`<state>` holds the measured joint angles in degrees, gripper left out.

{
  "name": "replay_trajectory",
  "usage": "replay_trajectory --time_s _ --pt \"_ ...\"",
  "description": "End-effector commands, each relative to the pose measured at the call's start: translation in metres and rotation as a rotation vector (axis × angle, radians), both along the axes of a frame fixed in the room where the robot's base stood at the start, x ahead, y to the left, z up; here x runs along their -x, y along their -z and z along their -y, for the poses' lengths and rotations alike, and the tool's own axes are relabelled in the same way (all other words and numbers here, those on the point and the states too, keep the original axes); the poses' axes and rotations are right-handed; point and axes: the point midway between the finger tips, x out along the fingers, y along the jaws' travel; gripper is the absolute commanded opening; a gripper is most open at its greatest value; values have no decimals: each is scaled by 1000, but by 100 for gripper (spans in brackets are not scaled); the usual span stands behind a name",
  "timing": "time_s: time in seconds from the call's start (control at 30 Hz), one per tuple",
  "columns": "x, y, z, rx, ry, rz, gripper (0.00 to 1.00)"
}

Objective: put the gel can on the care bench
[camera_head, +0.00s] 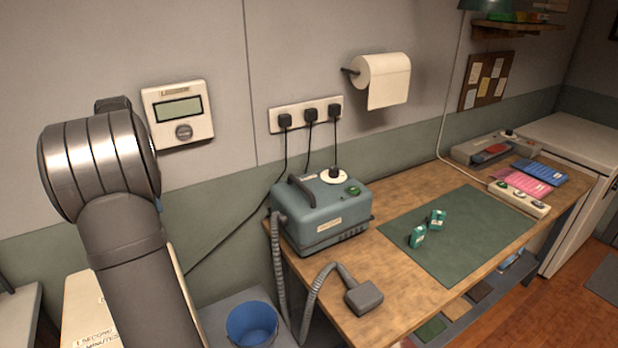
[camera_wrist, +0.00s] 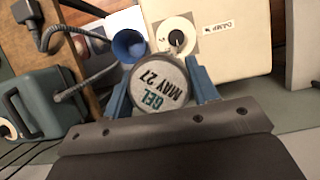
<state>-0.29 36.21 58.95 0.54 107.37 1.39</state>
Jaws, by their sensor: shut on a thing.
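The gel can (camera_wrist: 158,88) shows end-on in the wrist view, its round pale lid marked "GEL MAY 27". My gripper (camera_wrist: 160,80) has its blue fingers on both sides of the can and is shut on it. A wooden bench (camera_head: 395,290) with a green mat (camera_head: 465,235) stands at the centre right, well apart from my arm. No readable label tells whether it is the care bench.
A teal machine (camera_head: 320,215) with a hose and grey head (camera_head: 363,297) occupies the bench's left end. A blue bucket (camera_head: 251,325) stands below left. A beige box (camera_wrist: 235,40) marked "DAMP" is beyond the can.

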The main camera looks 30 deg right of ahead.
Motion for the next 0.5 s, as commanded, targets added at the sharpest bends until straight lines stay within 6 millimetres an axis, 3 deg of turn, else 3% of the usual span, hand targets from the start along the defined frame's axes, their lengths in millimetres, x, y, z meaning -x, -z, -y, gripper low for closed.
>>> replay_trajectory --time_s 0.03,0.27,0.5 --pt "6 -3 8 1 -23 1 27" --pt "-1 12 52 0 239 0 27" --pt "-1 31 121 -1 639 -2 27"
